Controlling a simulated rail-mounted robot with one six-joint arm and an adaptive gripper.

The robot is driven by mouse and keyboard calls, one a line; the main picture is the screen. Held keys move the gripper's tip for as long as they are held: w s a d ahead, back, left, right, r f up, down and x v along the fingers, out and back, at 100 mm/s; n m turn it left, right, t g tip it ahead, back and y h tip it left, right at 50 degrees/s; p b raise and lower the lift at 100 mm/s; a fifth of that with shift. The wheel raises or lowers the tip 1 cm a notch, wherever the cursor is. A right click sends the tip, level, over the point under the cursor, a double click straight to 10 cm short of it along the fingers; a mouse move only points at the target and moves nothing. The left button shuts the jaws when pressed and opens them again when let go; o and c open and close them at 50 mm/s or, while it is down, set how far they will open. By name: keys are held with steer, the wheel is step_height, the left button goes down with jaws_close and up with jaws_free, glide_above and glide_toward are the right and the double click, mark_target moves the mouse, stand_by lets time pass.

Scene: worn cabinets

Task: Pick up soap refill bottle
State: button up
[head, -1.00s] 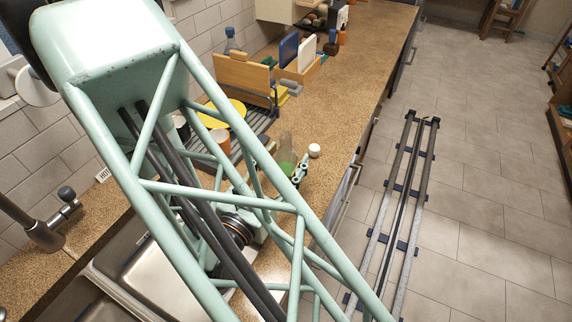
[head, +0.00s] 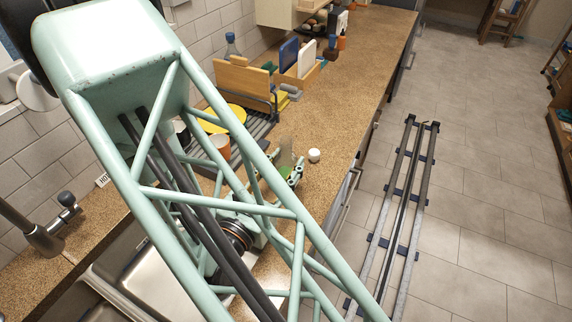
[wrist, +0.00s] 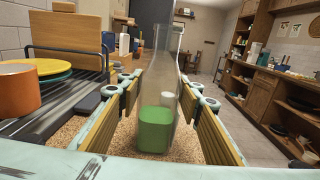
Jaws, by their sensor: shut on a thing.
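The soap refill bottle (wrist: 157,125) is clear with green liquid at its bottom. In the head view the bottle (head: 287,150) shows only in part behind my gripper (head: 288,172) and arm frame. I cannot tell whether its base touches the counter.
A white round object (head: 314,155) sits on the counter (head: 335,110) just beyond the bottle. An orange cup (wrist: 18,88) and a dish rack (wrist: 65,100) with a yellow plate (wrist: 45,67) stand to the left. The sink (head: 130,265) is at the near left.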

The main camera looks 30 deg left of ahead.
mark_target(283, 159)
steer(key=shift+r, duration=0.35)
steer(key=shift+r+p, duration=0.3)
steer(key=shift+r, duration=1.1)
steer(key=shift+s+d, duration=0.15)
steer(key=s+d+r+p, duration=0.1)
steer(key=s+d+p, duration=0.2)
steer(key=s+d, duration=0.4)
steer(key=shift+s+d, duration=0.15)
steer(key=shift+d, duration=0.15)
steer(key=shift+s+d+r+p, duration=0.25)
steer(key=shift+s+d+p, duration=0.65)
steer(key=shift+p, duration=2.35)
steer(key=shift+s+d+p, duration=0.6)
steer(key=shift+d+p, duration=0.05)
steer(key=shift+p, duration=0.4)
steer(key=shift+s+d+p, duration=0.25)
steer(key=shift+d+p, duration=0.05)
steer(key=shift+p, duration=0.1)
